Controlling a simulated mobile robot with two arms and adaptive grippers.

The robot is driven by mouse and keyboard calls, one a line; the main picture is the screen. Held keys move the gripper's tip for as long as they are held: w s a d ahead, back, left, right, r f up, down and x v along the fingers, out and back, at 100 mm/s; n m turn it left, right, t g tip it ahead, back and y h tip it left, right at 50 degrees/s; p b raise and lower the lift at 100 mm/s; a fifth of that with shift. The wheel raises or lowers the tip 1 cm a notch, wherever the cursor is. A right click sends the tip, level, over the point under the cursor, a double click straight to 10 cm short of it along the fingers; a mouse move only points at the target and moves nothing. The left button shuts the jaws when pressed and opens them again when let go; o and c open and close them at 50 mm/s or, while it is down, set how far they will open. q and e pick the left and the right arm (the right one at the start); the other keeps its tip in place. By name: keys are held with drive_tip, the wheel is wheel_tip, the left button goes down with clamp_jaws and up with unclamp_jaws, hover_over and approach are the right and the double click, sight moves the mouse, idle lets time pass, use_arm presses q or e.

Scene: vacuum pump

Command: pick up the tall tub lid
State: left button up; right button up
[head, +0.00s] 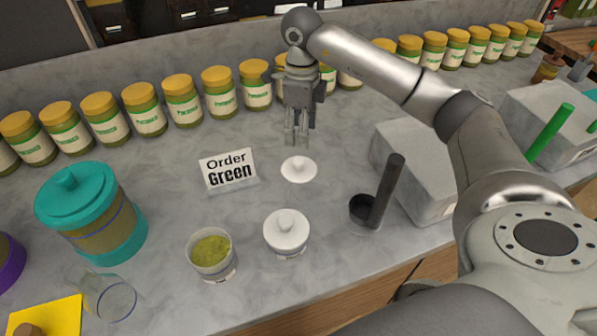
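A round white lid with a small knob (299,169) lies loose on the grey counter, in the middle of the head view. Another white knobbed lid (287,229) sits on a white tub (290,254) nearer to me. An open white tub (211,262) holding green powder stands to its left. I cannot tell for sure which lid belongs to the tall tub. My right gripper (297,138) points down just behind the loose lid in the picture, empty, with a narrow gap between its fingers. My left gripper is not in view.
An "Order Green" sign (228,170) stands left of the loose lid. A black scoop with an upright handle (386,190) and a grey block (415,170) are to the right. Several jars line the back.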

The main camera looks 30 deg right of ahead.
drive_tip(key=p, duration=0.1)
hover_over(300, 160)
drive_tip(key=f, duration=0.4)
drive_tip(key=shift+d+f, duration=0.2)
drive_tip(key=shift+f, duration=0.15)
drive_tip(key=shift+f+p, duration=0.4)
drive_tip(key=shift+f, duration=0.2)
drive_tip(key=f+p, duration=0.1)
drive_tip(key=f, duration=0.2)
drive_tip(key=shift+a+f, duration=0.2)
drive_tip(key=shift+f, duration=0.5)
drive_tip(key=c, duration=0.8)
